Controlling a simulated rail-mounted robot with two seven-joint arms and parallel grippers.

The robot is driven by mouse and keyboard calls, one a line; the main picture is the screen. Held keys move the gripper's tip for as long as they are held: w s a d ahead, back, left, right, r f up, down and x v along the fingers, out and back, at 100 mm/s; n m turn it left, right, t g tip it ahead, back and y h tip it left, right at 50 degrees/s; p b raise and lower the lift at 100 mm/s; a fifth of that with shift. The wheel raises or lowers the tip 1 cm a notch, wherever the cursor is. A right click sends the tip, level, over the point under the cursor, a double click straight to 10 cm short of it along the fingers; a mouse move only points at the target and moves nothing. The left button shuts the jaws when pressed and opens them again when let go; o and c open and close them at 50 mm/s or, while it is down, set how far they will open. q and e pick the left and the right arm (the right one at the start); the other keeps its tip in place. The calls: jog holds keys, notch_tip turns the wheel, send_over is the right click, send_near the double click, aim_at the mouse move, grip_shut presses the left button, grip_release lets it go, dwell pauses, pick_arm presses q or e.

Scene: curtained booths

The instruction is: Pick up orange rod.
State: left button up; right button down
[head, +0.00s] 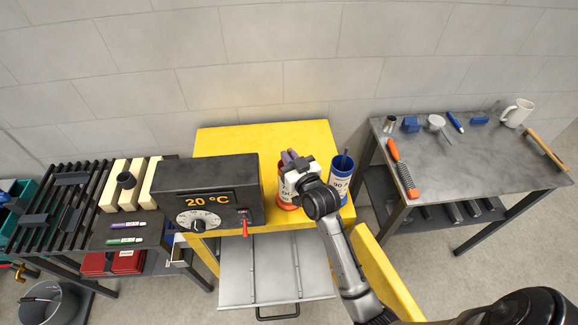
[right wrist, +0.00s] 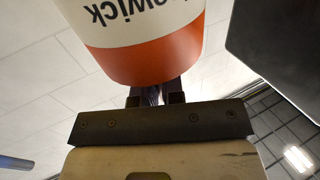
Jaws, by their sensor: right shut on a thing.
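My right gripper (head: 293,162) is at the rim of an orange-and-white can (head: 287,188) on the yellow table. It is shut on a narrow, dark purplish thing. In the right wrist view the can (right wrist: 145,45) fills the top, with its lettering upside down. The gripper's fingers (right wrist: 155,97) show just past its orange band, with the purplish thing between them. The gripper hides much of the can's opening. I cannot make out a clearly orange rod there. My left gripper is not in view.
A blue-and-white can (head: 340,184) with a dark rod stands close on the right. A dark oven box (head: 207,184) reading 20 °C stands on the left. The yellow table (head: 245,138) is clear at the back. The right table (head: 455,165) holds an orange-handled tool (head: 402,168) and a mug (head: 517,113).

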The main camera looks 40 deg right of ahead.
notch_tip(320, 180, up, 38)
jog(key=p, duration=2.2)
jog(key=shift+f, duration=0.1)
